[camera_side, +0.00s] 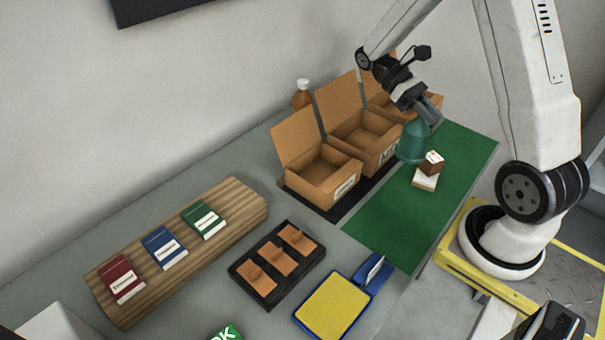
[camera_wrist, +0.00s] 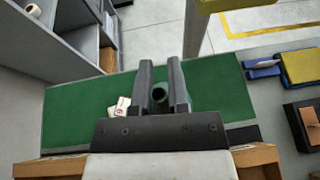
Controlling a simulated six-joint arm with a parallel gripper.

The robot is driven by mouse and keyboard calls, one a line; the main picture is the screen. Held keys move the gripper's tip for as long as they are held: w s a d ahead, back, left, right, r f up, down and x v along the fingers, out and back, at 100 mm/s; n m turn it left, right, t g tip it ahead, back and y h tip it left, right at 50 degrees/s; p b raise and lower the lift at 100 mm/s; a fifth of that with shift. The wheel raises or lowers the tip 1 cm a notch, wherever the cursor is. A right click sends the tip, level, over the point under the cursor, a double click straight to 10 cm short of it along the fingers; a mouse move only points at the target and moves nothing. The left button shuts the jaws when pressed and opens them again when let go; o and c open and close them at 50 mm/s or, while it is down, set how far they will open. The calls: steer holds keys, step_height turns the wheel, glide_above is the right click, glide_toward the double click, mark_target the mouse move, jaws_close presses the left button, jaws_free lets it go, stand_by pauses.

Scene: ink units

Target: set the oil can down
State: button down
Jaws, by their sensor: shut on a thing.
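The oil can (camera_side: 412,143) is teal green, with a wide lower body and a narrower top. In the side view it is upright at the back left part of the green mat (camera_side: 376,228), close to the cardboard boxes. I cannot tell whether its base touches the mat. My gripper (camera_side: 431,119) is shut on its top from above. In the wrist view the can (camera_wrist: 160,94) shows between the two fingers (camera_wrist: 162,98), with the mat behind it. The fingers hide its sides there.
Brown and white blocks (camera_side: 425,182) lie on the mat just right of the can. Open cardboard boxes (camera_side: 322,188) stand left of it, with an amber bottle (camera_side: 302,97) behind. The mat's front part is clear. A yellow ink pad (camera_side: 333,306) and black tray (camera_side: 262,288) lie nearer.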

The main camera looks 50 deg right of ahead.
steer(key=s+d+r+n+t+h, duration=0.2)
steer(key=s+d+r+n+h, duration=0.3)
steer(key=d, duration=0.4)
steer(key=s+d+r+n+t+h, duration=0.2)
steer(key=s+d+r+n+h, duration=0.3)
steer(key=d, duration=0.4)
step_height(320, 180, down, 8)
steer(key=w, duration=0.1)
steer(key=shift+a+f+h, duration=0.15)
steer(key=shift+a+h, duration=0.05)
steer(key=shift+h, duration=0.2)
steer(key=shift+w, duration=0.1)
steer(key=w+d+f, duration=0.7)
steer(key=d+f, duration=0.2)
steer(key=d, duration=0.2)
steer(key=shift+w+f, duration=0.15)
steer(key=shift+w, duration=0.25)
